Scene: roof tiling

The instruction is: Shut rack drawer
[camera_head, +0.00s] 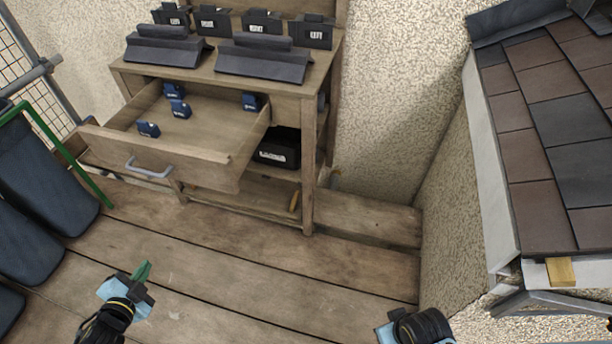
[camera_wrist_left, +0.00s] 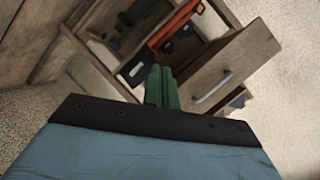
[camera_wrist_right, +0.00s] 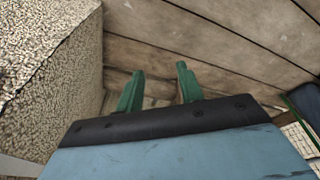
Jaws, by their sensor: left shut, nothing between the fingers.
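The wooden rack (camera_head: 307,170) stands against the wall. Its drawer (camera_head: 200,163) is pulled well out, with several small dark blue items (camera_head: 178,108) lying inside. A grey bar handle (camera_head: 148,169) is on the drawer front. My left gripper (camera_head: 142,271) has green fingers shut together, empty, in front of and below the drawer, apart from it. The drawer and handle (camera_wrist_left: 213,87) also show in the left wrist view, beyond the fingers (camera_wrist_left: 161,85). My right gripper (camera_wrist_right: 157,90) has its two green fingers apart, empty, over the planks. In the head view its fingers are hidden.
Dark ridge pieces (camera_head: 262,62) and several black boxes (camera_head: 263,22) sit on the rack top. A black case (camera_head: 279,150) is on a shelf below. Dark panels in a green frame (camera_head: 45,190) stand left. A tiled roof section (camera_head: 555,110) is right. The middle planks (camera_head: 250,265) are clear.

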